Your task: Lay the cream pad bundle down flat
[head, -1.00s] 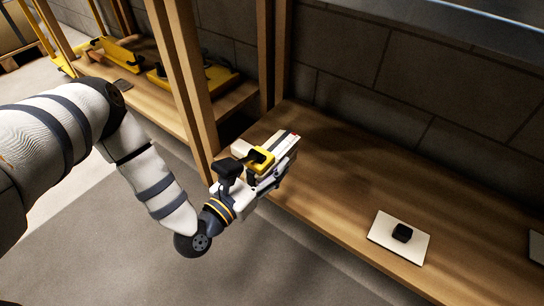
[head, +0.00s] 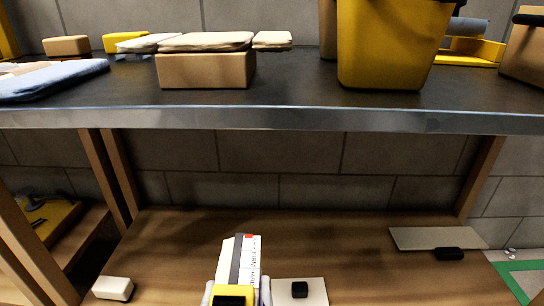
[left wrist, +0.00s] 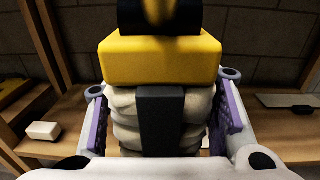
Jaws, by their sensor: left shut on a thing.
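My left gripper (head: 236,292) is at the bottom middle of the head view, over the lower wooden shelf. It is shut on the cream pad bundle (head: 250,262), which has a dark band, printed side and small red mark. In the left wrist view the bundle (left wrist: 124,120) shows soft cream layers and a dark strap (left wrist: 161,118), with finger pads on both sides. I cannot tell whether the bundle touches the shelf (head: 180,240). My right gripper is not in view.
A white block (head: 113,288) lies left on the shelf. A pale plate (head: 315,291) with a black block (head: 299,289) is close right of the bundle. Another plate (head: 425,238) lies farther right. The dark counter (head: 300,100) overhangs the shelf, carrying a yellow bin (head: 385,45).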

